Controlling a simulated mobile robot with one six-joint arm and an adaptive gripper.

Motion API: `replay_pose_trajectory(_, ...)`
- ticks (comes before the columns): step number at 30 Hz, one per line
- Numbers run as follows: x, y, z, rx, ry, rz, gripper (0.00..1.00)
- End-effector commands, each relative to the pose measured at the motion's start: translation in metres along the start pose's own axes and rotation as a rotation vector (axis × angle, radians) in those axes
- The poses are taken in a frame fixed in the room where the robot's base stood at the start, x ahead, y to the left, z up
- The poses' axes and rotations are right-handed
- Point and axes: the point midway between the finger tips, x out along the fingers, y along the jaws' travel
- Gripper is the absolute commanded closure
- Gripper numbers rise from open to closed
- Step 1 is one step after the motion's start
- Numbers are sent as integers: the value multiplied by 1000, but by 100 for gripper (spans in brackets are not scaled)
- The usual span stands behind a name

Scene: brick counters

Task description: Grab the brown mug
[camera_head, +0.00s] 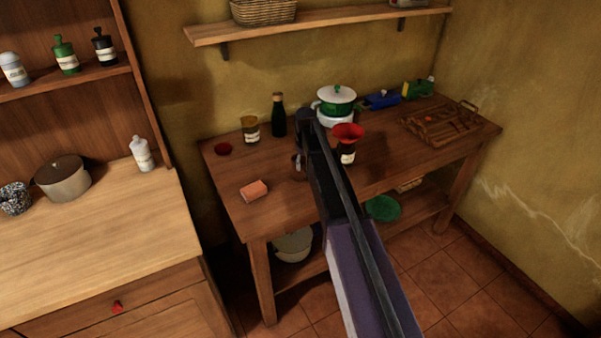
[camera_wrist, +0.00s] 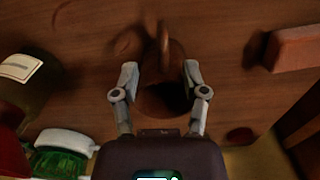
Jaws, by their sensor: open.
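The brown mug (camera_wrist: 162,55) is in the middle of the wrist view, its dark mouth lower down and its upright handle farther up. My gripper (camera_wrist: 160,70) is open, with one finger on each side of the mug. I cannot tell whether either finger touches it. In the head view the brown mug (camera_head: 298,174) is mostly hidden behind my arm on the wooden table, with only a small brown part showing.
A pinkish sponge (camera_head: 254,190) lies left of the mug. A dark bottle (camera_head: 279,116), an amber jar (camera_head: 250,130) and a green pot (camera_head: 336,101) stand behind.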

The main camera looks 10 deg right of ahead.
Motion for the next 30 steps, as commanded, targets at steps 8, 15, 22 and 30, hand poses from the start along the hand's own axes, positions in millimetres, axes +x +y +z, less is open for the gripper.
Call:
replay_pose_trajectory(8, 16, -2, 1, 0, 0, 0, 43)
replay_pose_trajectory(15, 35, -4, 3, 0, 0, 0, 43)
replay_pose_trajectory(22, 49, -4, 2, 0, 0, 0, 43)
replay_pose_trajectory(30, 52, -4, 2, 0, 0, 0, 43)
